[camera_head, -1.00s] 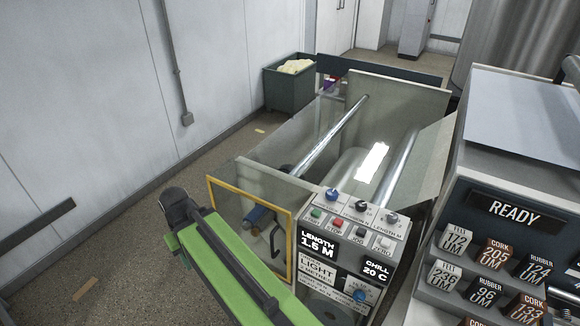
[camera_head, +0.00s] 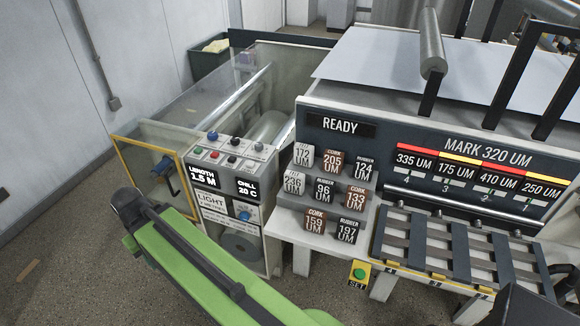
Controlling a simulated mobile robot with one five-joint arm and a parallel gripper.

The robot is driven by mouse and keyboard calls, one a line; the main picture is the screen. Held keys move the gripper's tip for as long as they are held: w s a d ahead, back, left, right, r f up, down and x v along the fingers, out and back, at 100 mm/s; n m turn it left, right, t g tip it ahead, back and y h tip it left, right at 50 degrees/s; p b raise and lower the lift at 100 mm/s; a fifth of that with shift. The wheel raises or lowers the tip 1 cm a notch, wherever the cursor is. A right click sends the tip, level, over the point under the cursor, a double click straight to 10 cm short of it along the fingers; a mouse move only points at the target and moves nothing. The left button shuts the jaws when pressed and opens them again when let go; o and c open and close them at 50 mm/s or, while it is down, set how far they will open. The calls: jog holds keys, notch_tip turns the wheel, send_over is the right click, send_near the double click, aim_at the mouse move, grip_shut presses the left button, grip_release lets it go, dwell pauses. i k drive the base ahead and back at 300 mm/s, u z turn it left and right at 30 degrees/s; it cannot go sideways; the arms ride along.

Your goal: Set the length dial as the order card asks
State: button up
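The control panel (camera_head: 228,185) stands left of centre in the head view. Its display reads LENGTH 1.5 M (camera_head: 202,176), beside CHILL 20 C. Along its top back edge are a blue knob (camera_head: 212,136), a dark knob (camera_head: 236,140) and a pale-topped knob (camera_head: 258,146). The pale-topped rightmost knob is the length dial; its lettering is too small to read now. A white card (camera_head: 212,202) on the panel's front reads LIGHT, with a smaller line I cannot read surely. My green arm reaches up from the bottom, left of the panel. No gripper fingers show.
A yellow-framed clear guard (camera_head: 150,175) is left of the panel. Labelled blocks (camera_head: 318,190) stand on steps to its right. Further right are a MARK 320 UM board (camera_head: 480,152), a slatted rack (camera_head: 440,245) and a green SET button (camera_head: 358,274). Open floor lies left.

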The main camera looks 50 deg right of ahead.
aim_at(259, 147)
jog(key=z, duration=0.1)
jog(key=k, duration=0.3)
jog(key=u, duration=0.9)
jog(key=i, duration=1.15)
jog(key=z, duration=3.4)
jog(key=i, duration=0.1)
jog(key=u, duration=0.65)
jog(key=k, duration=0.9)
jog(key=u, duration=0.1)
jog(key=i, duration=0.8)
